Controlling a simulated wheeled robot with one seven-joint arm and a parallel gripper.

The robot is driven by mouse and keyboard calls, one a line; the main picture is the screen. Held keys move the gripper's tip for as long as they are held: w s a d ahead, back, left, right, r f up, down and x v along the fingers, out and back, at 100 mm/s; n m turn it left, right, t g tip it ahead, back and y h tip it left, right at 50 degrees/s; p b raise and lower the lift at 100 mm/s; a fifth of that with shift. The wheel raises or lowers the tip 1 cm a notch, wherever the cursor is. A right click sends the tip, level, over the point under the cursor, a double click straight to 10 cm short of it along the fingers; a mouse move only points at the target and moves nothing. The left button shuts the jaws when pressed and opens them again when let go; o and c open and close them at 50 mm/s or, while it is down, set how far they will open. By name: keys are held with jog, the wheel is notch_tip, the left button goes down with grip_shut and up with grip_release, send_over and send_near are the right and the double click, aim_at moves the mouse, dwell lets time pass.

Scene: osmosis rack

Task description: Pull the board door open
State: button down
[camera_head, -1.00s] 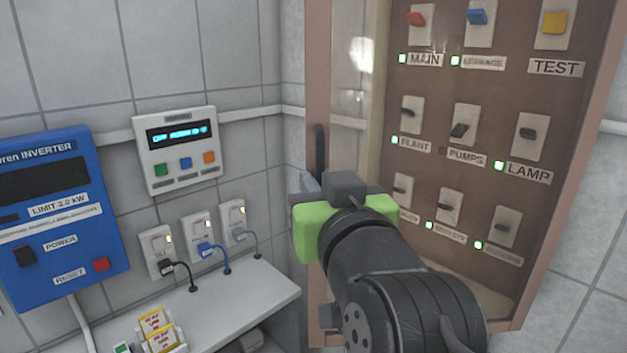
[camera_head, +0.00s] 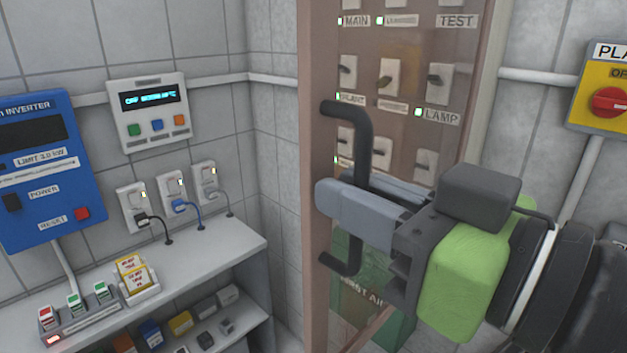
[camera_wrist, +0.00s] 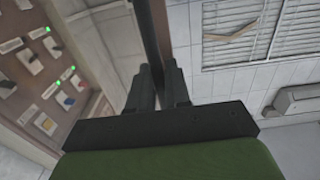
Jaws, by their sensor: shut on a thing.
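The board door (camera_head: 316,130) is a clear pane in a pinkish-brown frame, with the board's switches showing through it. Its free edge with the handle is on the left and appears to stand out toward me; I cannot tell the exact angle. The dark C-shaped handle (camera_head: 356,260) is upright on that edge. My gripper (camera_head: 350,203) comes from the right, its grey fingers shut around the handle's vertical bar. In the wrist view, my fingertips (camera_wrist: 163,80) close on the dark handle bar (camera_wrist: 148,35), with the switch board (camera_wrist: 45,80) at the left. The fingers hide the handle's middle.
A green first-aid box (camera_head: 375,285) sits low behind the door. A shelf (camera_head: 215,250) with plugs and small items stands left, below a blue inverter (camera_head: 40,165) and a white display unit (camera_head: 150,112). A yellow switch box (camera_head: 605,95) is on the right wall.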

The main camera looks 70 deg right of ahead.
jog(key=shift+s+a, duration=0.25)
jog(key=shift+s, duration=0.45)
jog(key=c, duration=1.3)
grip_release()
jog(key=shift+c, duration=0.2)
jog(key=p+v, duration=0.2)
jog(key=v, duration=1.3)
jog(key=shift+s+a, duration=0.2)
jog(key=shift+s, duration=0.1)
